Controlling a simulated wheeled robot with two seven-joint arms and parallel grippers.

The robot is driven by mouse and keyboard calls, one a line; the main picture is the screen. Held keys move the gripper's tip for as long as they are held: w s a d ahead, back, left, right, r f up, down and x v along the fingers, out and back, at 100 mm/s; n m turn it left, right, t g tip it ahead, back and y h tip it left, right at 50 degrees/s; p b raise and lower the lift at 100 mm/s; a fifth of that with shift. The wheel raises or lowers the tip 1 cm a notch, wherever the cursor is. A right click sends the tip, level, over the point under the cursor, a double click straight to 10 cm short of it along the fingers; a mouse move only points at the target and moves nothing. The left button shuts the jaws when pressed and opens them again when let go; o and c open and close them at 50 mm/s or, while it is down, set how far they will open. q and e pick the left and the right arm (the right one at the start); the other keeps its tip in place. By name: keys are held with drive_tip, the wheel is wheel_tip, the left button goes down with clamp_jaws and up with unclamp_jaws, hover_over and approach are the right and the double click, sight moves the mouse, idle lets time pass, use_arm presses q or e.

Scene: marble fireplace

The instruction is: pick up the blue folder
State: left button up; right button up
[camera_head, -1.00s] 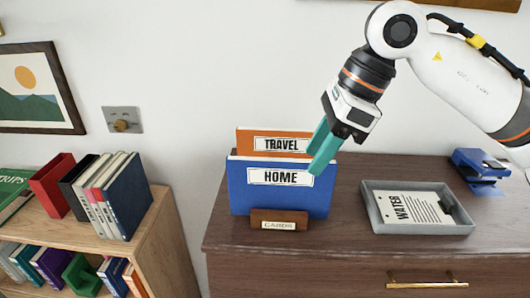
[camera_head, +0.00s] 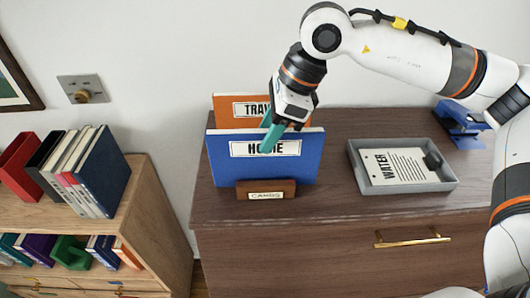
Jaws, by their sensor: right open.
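The blue folder (camera_head: 228,172), labelled HOME, stands upright in a small wooden holder (camera_head: 247,190) marked CARDS on the dark dresser. The orange folder (camera_head: 228,106), labelled TRAVEL, stands behind it and is partly hidden. My right gripper (camera_head: 270,138) is open, with teal fingers pointing down at the blue folder's top edge. One finger covers part of the HOME label; the other is mostly hidden, so I cannot tell whether the fingers straddle the folder. My left gripper is out of view.
A grey tray (camera_head: 425,187) with a WATER sheet (camera_head: 398,167) lies right of the folders. A blue hole punch or similar object (camera_head: 462,125) stands behind it. A wooden bookshelf (camera_head: 150,205) with several books is at left. Dresser top between holder and tray is clear.

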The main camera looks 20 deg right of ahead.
sight(265, 160)
drive_tip(key=p+x, duration=0.1)
drive_tip(key=x, duration=0.3)
drive_tip(key=shift+r, duration=0.15)
clamp_jaws()
